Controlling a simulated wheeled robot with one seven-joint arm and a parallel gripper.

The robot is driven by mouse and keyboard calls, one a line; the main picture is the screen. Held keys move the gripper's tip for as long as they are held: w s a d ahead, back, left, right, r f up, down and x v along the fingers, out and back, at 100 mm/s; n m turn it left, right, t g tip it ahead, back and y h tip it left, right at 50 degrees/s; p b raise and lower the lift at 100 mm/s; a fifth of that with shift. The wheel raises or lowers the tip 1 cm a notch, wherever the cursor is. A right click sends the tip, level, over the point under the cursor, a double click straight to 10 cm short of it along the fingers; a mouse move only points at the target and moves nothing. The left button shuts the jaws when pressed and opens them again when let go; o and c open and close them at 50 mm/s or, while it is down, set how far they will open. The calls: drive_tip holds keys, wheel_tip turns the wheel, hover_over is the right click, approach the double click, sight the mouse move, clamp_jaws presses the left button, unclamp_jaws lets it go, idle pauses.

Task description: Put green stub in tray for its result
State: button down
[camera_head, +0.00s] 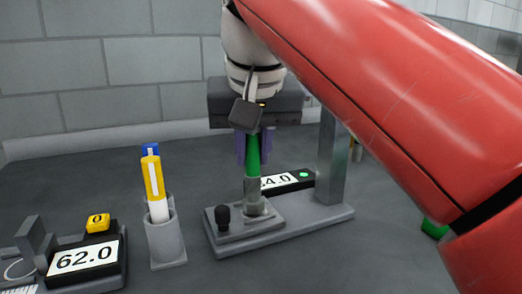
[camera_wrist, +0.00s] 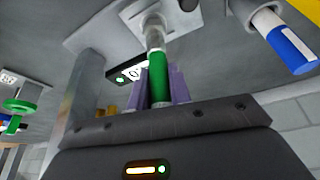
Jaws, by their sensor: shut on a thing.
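The green stub (camera_head: 252,158) stands upright on a grey fixture (camera_head: 325,212). Its grey lower end is at the fixture's round socket (camera_head: 255,207); I cannot tell how deep it sits. My gripper (camera_head: 252,150) is above the fixture, with its purple fingers shut on the stub's upper part. The wrist view also shows the green stub (camera_wrist: 158,75) between the fingers, with its grey end meeting the socket. The fixture's display (camera_head: 276,182) is partly hidden by the stub and ends in "4.0", with a green light beside it. I cannot identify a result tray.
A device showing 62.0 (camera_head: 85,259) has a yellow "0" block. A post (camera_head: 331,160) rises right of my gripper. A green object (camera_head: 433,228) is mostly hidden by my arm.

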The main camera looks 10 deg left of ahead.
drive_tip(key=shift+f, duration=0.15)
drive_tip(key=c, duration=1.3)
unclamp_jaws()
drive_tip(key=shift+b, duration=0.3)
